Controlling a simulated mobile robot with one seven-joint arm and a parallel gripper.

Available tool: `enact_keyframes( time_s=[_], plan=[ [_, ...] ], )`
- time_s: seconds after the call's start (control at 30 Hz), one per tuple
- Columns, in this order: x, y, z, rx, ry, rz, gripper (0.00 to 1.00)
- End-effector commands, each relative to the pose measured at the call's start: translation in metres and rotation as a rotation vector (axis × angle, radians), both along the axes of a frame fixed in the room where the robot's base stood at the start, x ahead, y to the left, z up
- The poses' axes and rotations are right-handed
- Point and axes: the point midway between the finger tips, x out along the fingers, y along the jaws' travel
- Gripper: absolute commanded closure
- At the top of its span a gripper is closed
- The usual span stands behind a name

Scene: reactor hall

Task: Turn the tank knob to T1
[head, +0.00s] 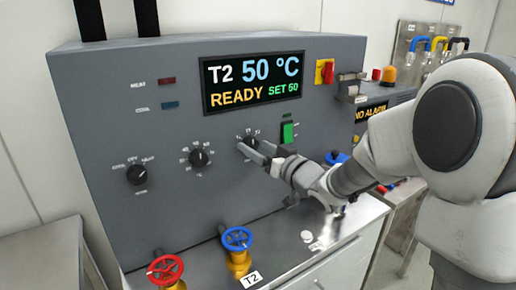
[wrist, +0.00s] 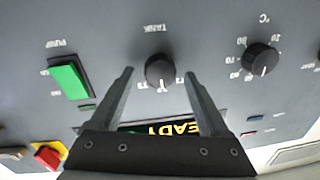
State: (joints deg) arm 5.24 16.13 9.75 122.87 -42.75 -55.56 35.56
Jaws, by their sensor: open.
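The tank knob (wrist: 160,68) is a round black dial on the grey panel, below the word TANK in the upside-down wrist view. Its white pointer mark faces the display side, at about the middle position. In the head view the knob (head: 250,140) is partly hidden by my gripper (head: 255,150). My gripper (wrist: 159,74) is open, with one finger on each side of the knob and a visible gap to it; whether the tips reach its depth is unclear.
A temperature dial (head: 199,158) and another dial (head: 137,174) sit left of the tank knob. A green pump switch (head: 288,132) is close on its right. Red (head: 165,270) and blue (head: 237,239) valve wheels stand below. A red-yellow switch (head: 325,72) is beside the display.

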Motion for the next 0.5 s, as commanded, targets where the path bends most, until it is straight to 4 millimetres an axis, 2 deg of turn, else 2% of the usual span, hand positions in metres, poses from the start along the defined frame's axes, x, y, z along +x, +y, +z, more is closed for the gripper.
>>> enact_keyframes(
  time_s=[0.1,0.5],
  plan=[
    [-0.0002,0.0,0.0,0.0,0.0,0.0,0.21],
    [-0.0004,-0.0002,0.0001,0.0,0.0,0.0,0.93]
  ],
)
